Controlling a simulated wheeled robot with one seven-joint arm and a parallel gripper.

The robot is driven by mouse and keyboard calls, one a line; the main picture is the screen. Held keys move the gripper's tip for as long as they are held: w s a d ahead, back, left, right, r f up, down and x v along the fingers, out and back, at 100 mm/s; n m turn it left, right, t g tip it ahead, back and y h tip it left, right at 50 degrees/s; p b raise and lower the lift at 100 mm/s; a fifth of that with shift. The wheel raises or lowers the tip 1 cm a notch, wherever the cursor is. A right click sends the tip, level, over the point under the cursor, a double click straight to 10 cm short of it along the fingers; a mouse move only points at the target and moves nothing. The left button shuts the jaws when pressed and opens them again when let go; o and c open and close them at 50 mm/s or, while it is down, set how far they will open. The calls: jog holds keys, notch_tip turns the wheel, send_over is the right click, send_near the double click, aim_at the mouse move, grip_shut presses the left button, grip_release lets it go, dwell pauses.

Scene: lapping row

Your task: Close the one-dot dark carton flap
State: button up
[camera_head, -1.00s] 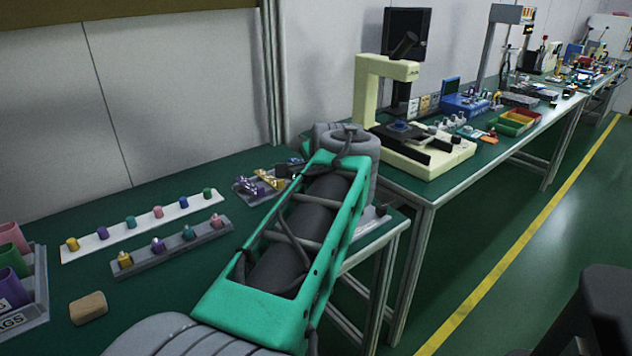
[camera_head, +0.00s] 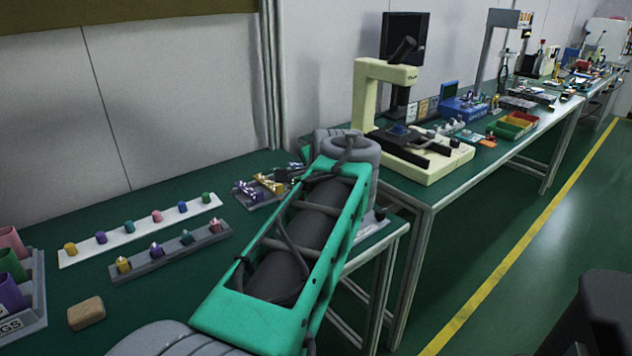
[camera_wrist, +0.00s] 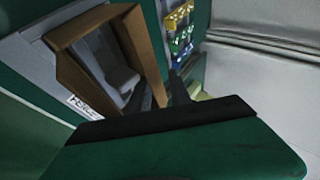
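A brown, open-topped box (camera_wrist: 69,40) with grey contents stands left of centre in the wrist view. It may be the carton, but I cannot make out a dark flap or a one-dot mark on it. My gripper (camera_wrist: 158,92) reaches in from the bottom of the wrist view, with two dark fingers apart and nothing seen between them. The left finger appears close to or over the box's near right side; I cannot tell if they touch. In the head view my own arm hides the gripper and the box.
Two strips with coloured pegs, a white one (camera_head: 139,235) and a grey one (camera_head: 167,255), lie on the green bench. A tan block (camera_head: 86,313) and a cup rack (camera_head: 40,287) are at left. A cream microscope (camera_head: 428,160) stands on the bench beyond; a yellow-lined aisle is at right.

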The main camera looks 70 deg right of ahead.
jog(key=p+v, duration=0.2)
jog(key=v, duration=0.5)
jog(key=shift+s+a+r, duration=0.15)
jog(key=shift+a+r, duration=0.05)
jog(key=shift+a, duration=0.05)
